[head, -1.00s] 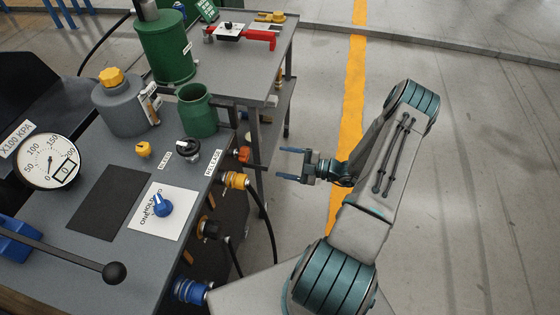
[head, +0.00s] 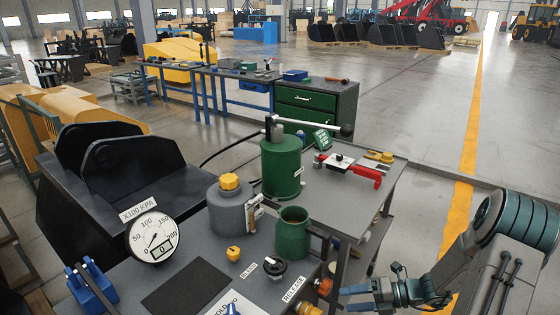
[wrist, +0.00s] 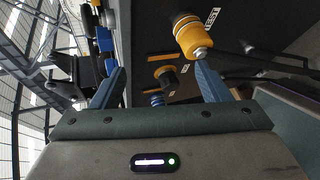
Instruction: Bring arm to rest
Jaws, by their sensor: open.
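My gripper (head: 346,298) is at the lower right of the head view, just off the right side of the grey bench (head: 190,245). Its two blue fingers are apart with nothing between them. In the wrist view the open fingers (wrist: 160,70) point towards the bench's dark side panel. A yellow-capped coupler (wrist: 193,38) shows there close beyond the right fingertip; I cannot tell the exact gap. My arm is folded at the right of the head view, with its lower part out of frame.
On the bench stand a pressure gauge (head: 152,237), a grey canister (head: 229,209), an open green cup (head: 292,237) and a black knob (head: 274,267). A second table (head: 340,190) behind holds a red tool (head: 364,177). The floor right of the yellow line is clear.

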